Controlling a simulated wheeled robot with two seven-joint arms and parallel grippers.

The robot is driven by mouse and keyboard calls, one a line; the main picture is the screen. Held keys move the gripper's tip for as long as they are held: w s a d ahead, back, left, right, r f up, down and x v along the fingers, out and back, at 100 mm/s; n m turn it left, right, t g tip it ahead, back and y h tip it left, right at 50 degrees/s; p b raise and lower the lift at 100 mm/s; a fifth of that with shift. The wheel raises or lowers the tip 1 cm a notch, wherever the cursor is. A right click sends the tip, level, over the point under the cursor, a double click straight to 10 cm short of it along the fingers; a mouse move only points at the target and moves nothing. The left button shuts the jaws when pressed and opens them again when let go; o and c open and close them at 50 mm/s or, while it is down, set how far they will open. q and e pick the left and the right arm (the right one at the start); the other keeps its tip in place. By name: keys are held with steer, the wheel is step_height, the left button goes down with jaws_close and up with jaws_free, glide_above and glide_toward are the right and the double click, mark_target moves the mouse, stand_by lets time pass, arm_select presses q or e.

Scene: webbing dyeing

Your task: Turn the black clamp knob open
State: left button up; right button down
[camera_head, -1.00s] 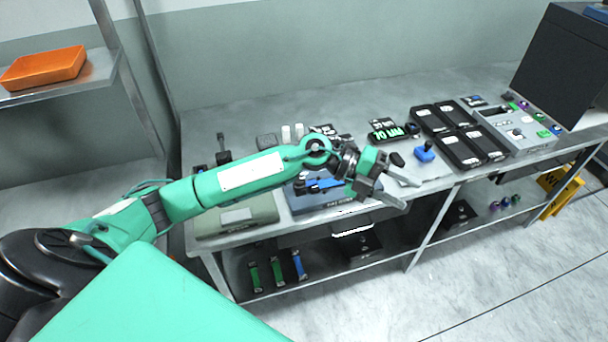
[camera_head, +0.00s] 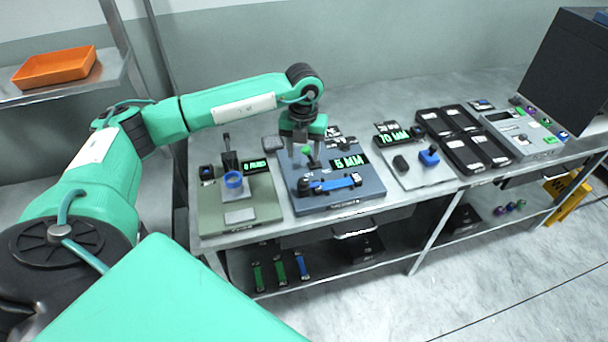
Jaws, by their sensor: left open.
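My left gripper (camera_head: 301,152) points down over the back left part of the blue fixture plate (camera_head: 367,197), with its jaws open. A green-topped part (camera_head: 307,150) stands by its fingertips; I cannot tell whether they touch it. A blue clamp bar (camera_head: 333,184) lies on the front of the plate, with a dark knob-like part (camera_head: 303,187) at its left end, in front of and below the gripper. A black knob-like block (camera_head: 400,163) sits on the grey plate to the right. I cannot tell which is the clamp knob. My right gripper is not in view.
A green-grey plate (camera_head: 208,213) with a blue ring (camera_head: 233,180) and a black upright lever (camera_head: 229,155) is on the left. Black trays (camera_head: 468,155) and a control box (camera_head: 524,134) are on the right. The back of the table (camera_head: 365,100) is clear.

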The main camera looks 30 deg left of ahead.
mark_target(303, 180)
arm_select(q)
step_height(303, 180, down, 10)
steer(key=p, duration=0.2)
steer(key=shift+f+p, duration=0.2)
steer(key=shift+p, duration=0.2)
steer(key=c, duration=1)
